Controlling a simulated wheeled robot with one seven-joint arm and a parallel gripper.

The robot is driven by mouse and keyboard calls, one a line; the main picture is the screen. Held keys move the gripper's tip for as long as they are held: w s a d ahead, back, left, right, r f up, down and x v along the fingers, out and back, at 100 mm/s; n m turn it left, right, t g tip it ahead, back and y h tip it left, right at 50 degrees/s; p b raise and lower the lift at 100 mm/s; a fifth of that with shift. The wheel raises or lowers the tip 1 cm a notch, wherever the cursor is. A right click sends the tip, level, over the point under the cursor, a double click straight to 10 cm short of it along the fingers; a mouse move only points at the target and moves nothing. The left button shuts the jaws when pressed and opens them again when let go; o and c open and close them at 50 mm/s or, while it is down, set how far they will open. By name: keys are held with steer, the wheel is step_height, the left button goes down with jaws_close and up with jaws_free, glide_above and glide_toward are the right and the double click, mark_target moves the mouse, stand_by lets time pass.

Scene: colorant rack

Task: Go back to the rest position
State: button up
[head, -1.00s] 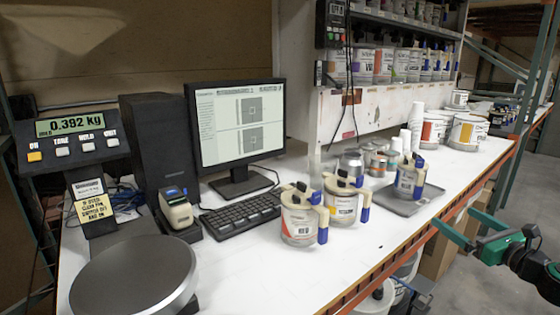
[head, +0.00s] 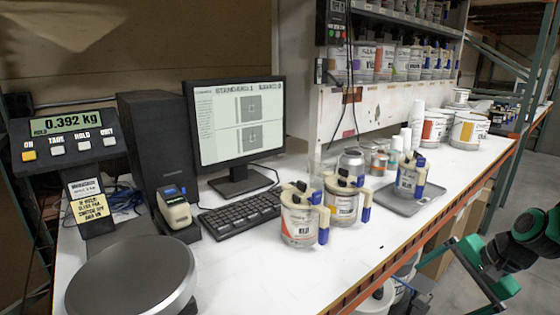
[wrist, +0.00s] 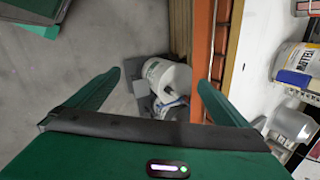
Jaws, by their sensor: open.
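My gripper (wrist: 159,78) is open and empty in the wrist view, with its two green fingers spread apart. Below and between them is a white container (wrist: 167,76) at floor level. In the head view my green gripper is at the lower right, off the front edge of the bench (head: 255,265), and its fingers are partly cut off or overlapped. Two cans with handles, a left can (head: 300,220) and a right can (head: 343,200), stand upright on the bench. Another can (head: 410,178) stands on a grey tray (head: 432,192).
The bench's orange front beam (head: 405,256) runs close by my gripper. A scale (head: 130,278) reading 0.392 kg, a monitor (head: 235,120) and a keyboard (head: 240,211) are at the left. A shelf of cans (head: 400,62) stands behind. The floor aisle at the right looks clear.

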steer(key=s+d+r+n+g+h, duration=0.1)
steer(key=s+r+n+g, duration=0.1)
steer(key=s, duration=0.7)
steer(key=s+d+r+n+g+h, duration=0.1)
steer(key=s+r+n, duration=0.3)
steer(key=s, duration=0.6)
steer(key=shift+s+d+r+n+g+h, duration=0.3)
steer(key=shift+r+g+h, duration=0.2)
steer(key=shift+g+h, duration=0.1)
